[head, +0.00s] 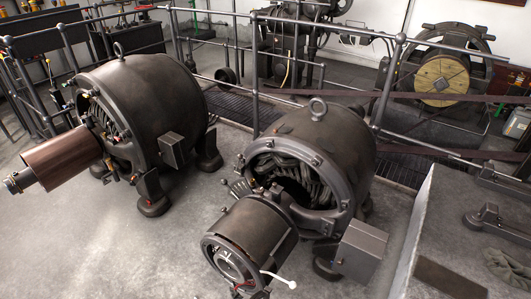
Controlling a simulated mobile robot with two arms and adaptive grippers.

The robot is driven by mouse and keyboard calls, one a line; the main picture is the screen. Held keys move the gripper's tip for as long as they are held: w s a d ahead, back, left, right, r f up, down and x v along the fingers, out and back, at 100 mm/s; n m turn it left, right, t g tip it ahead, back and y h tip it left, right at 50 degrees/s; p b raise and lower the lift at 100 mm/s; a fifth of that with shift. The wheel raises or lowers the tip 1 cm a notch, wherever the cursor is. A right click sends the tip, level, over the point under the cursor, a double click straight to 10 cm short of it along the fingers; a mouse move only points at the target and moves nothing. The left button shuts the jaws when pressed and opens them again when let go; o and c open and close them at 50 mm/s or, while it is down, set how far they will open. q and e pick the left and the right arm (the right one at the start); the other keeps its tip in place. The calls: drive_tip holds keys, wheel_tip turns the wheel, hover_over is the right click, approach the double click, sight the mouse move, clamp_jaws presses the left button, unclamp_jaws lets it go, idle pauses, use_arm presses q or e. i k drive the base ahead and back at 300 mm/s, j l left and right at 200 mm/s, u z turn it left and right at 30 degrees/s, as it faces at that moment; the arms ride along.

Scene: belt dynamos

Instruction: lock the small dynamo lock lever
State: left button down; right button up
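The smaller dynamo (325,135) stands at the centre right, a dark rounded housing with a lifting ring on top. Its dark cylinder (252,232) sticks out toward me at the bottom centre. A thin pale lever (279,278) with a round white end points to the lower right from the cylinder's front end. I cannot tell whether this is the lock lever or whether it is locked. Red wires show near its base. Neither of my grippers is in view.
A larger dynamo (150,95) with a reddish-brown cylinder (62,157) stands at the left. Metal railings (255,80) run behind both machines. A grey box (361,250) juts from the small dynamo's right side. A grey block (445,230) fills the lower right. Floor (150,255) is clear at the lower left.

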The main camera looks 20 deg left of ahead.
sight(240, 156)
drive_tip(key=j+z, duration=0.1)
drive_tip(key=j, duration=0.45)
drive_tip(key=k+j, duration=0.1)
drive_tip(key=j, duration=0.4)
drive_tip(key=j+z, duration=0.15)
drive_tip(key=j, duration=0.4)
drive_tip(key=k+j+z, duration=0.1)
drive_tip(key=j, duration=0.4)
drive_tip(key=k+j+z, duration=0.1)
drive_tip(key=j, duration=0.4)
drive_tip(key=k+j, duration=0.1)
drive_tip(key=j, duration=0.2)
drive_tip(key=k+j, duration=0.1)
drive_tip(key=j, duration=0.55)
drive_tip(key=k, duration=0.1)
